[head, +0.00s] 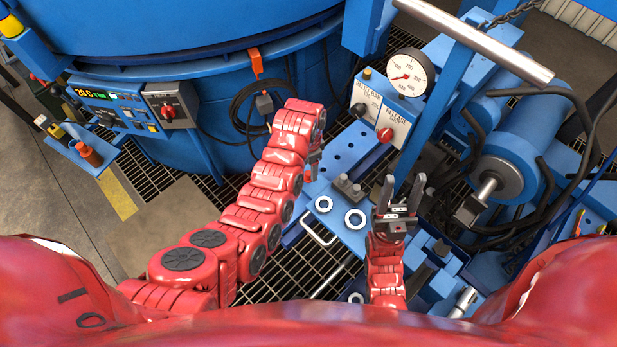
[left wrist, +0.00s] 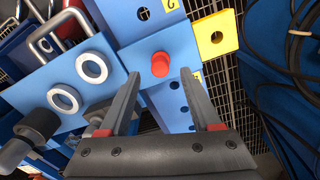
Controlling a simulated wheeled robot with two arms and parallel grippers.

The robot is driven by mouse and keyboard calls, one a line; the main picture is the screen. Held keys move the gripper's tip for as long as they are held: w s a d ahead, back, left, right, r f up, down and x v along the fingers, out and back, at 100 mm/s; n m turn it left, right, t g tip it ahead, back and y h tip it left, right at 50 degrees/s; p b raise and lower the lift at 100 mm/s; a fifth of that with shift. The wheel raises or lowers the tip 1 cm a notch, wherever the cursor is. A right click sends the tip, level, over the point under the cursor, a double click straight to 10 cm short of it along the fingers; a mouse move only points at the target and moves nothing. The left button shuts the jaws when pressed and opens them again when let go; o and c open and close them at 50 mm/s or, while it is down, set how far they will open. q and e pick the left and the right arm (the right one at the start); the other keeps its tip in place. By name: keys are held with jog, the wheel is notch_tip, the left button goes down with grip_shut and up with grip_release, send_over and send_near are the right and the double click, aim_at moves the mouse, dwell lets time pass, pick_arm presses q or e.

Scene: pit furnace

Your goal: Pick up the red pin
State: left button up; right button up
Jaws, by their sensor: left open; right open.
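The red pin (left wrist: 160,66) shows in the left wrist view as a short red cylinder with a rounded top, standing on a blue plate with holes. My left gripper (left wrist: 160,74) is open and empty, and the pin appears between its two dark fingertips in that view. I cannot tell how far above the pin the fingers are. In the head view my left arm reaches over the blue bench, and its wrist hides much of the gripper and the pin's surroundings. My right gripper (head: 404,184) is open and empty, with its fingers pointing up in the picture, right of the white rings.
Two white rings (head: 355,219) and a metal handle (head: 318,237) lie beside the plate. A yellow tab (left wrist: 216,35) with a hole is right of the pin. A valve panel (head: 382,105) with a gauge (head: 410,73) stands behind. Black cables hang nearby.

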aim_at(309, 173)
pick_arm(q)
jog(key=shift+a+f, duration=0.1)
jog(key=shift+f, duration=1.8)
jog(key=shift+s, duration=0.1)
grip_shut()
